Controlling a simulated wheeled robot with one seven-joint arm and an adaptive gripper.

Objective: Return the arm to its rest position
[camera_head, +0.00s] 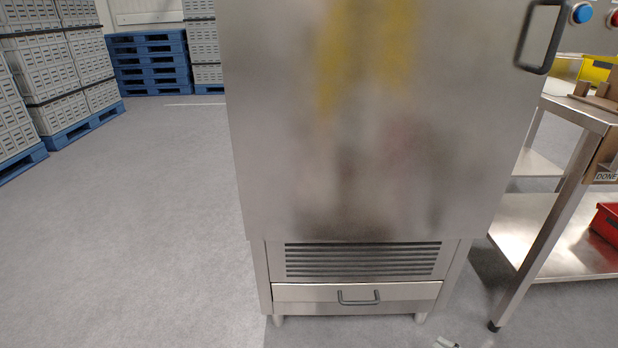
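My arm and my gripper cannot be made out in the head view. A small pale piece (446,342) shows at the bottom edge, right of centre. It is cut off by the frame, and I cannot tell what it is.
A tall steel cabinet (270,150) with a handle (540,38), vents and a low drawer (355,293) fills the middle. A steel table (565,185) with a red bin (606,222) on its lower shelf stands right. Stacked crates (50,60) and blue pallets (150,62) stand at left. The left floor is clear.

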